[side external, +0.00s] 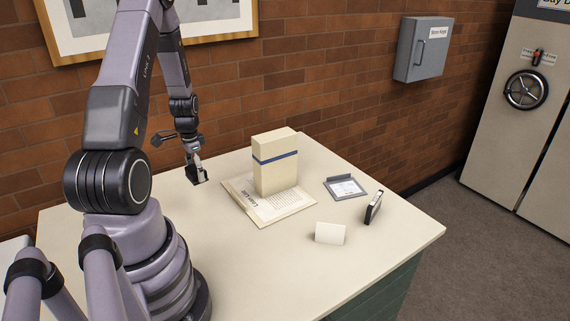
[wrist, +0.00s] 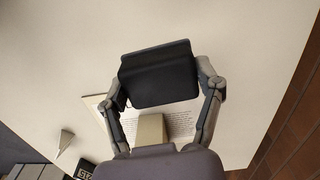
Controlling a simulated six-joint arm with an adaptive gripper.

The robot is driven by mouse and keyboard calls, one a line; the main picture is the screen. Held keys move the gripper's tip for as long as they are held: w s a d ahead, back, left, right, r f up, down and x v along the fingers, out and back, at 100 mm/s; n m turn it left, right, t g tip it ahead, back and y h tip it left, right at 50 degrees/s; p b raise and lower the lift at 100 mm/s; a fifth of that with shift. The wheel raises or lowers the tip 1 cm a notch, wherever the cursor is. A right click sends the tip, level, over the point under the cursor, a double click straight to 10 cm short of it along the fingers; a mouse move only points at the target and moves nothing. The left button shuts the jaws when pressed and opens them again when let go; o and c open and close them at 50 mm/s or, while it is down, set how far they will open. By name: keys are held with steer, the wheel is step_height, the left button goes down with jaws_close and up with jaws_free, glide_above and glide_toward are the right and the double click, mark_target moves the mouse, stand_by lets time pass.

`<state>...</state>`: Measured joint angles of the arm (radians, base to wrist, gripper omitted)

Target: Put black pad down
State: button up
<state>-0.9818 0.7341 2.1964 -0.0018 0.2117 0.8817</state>
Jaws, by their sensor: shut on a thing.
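The black pad (wrist: 158,75) is a flat dark block held between my two fingers in the wrist view. My gripper (side external: 197,172) is shut on it, and in the side external view the pad (side external: 198,180) shows small and dark under the fingertips. It is low over the left back part of the table, left of the cream box. I cannot tell whether the pad touches the tabletop. The fingers also show on either side of the pad in the wrist view (wrist: 162,92).
A cream box (side external: 275,170) with a blue band stands on a paper folder (side external: 285,208). To the right are a grey label holder (side external: 345,187), a black upright object (side external: 373,206) and a white card (side external: 330,234). The table (side external: 240,260) is clear in front. A brick wall is behind.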

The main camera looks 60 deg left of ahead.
mark_target(197, 214)
steer(key=shift+m, duration=0.6)
steer(key=d+f, duration=0.1)
steer(key=f, duration=0.2)
steer(key=s+d+f, duration=0.1)
steer(key=f, duration=0.2)
steer(key=s+d+f, duration=0.1)
steer(key=f, duration=0.2)
steer(key=shift+s+f, duration=0.25)
steer(key=shift+f, duration=0.05)
steer(key=shift+f, duration=0.15)
steer(key=o, duration=1.1)
steer(key=shift+o, duration=0.2)
